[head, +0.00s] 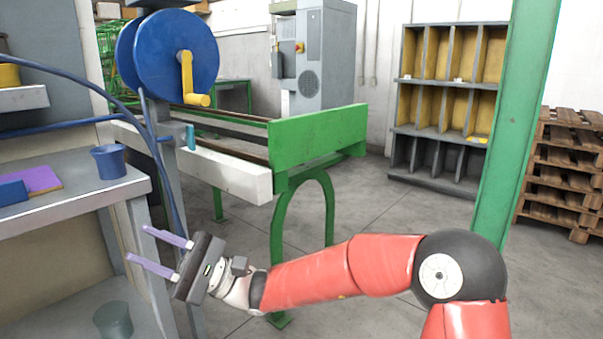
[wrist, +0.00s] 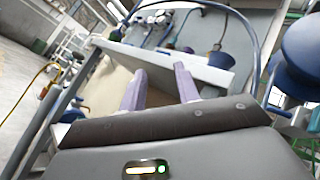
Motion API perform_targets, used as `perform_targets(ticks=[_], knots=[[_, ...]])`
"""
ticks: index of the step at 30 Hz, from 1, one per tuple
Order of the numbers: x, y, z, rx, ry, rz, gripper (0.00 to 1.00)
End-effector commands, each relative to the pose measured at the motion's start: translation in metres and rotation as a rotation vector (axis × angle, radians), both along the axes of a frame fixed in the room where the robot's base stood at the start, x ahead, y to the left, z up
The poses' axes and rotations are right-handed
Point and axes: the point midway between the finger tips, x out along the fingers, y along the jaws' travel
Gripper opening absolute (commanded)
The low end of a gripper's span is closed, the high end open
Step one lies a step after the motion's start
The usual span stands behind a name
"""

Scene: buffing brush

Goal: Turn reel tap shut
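The blue hose reel (head: 178,45) with a yellow crank (head: 188,78) stands at the upper left in the head view. Below it a small teal lever (head: 191,137), which looks like the reel tap, sits beside the grey post. My gripper (head: 138,243) is low and left of centre, below the tap and apart from it. Its two purple fingers are spread with nothing between them. In the wrist view my gripper (wrist: 160,70) also shows its fingers apart. A blue round part at the right edge may be the reel (wrist: 302,45). I cannot make out the tap there.
A grey bench (head: 85,195) with a blue cup (head: 109,161) is at the left, close to my fingers. A blue hose (head: 70,75) hangs down the post. A green-ended machine bed (head: 315,138) and a green column (head: 512,120) stand further right. Open floor lies between.

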Motion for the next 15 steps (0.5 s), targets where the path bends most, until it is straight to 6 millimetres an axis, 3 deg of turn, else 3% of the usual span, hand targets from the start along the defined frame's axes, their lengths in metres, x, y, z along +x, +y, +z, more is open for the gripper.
perform_targets(ticks=[4,8,11,15], knots=[[-0.052,0.004,-0.037,-0.303,-0.224,0.061,0.32],[-0.087,-0.022,-0.088,-0.651,-0.462,0.089,0.32],[-0.099,-0.061,-0.121,-0.915,-0.632,0.079,0.32],[-0.105,-0.134,-0.148,-1.262,-0.846,0.026,0.32]])
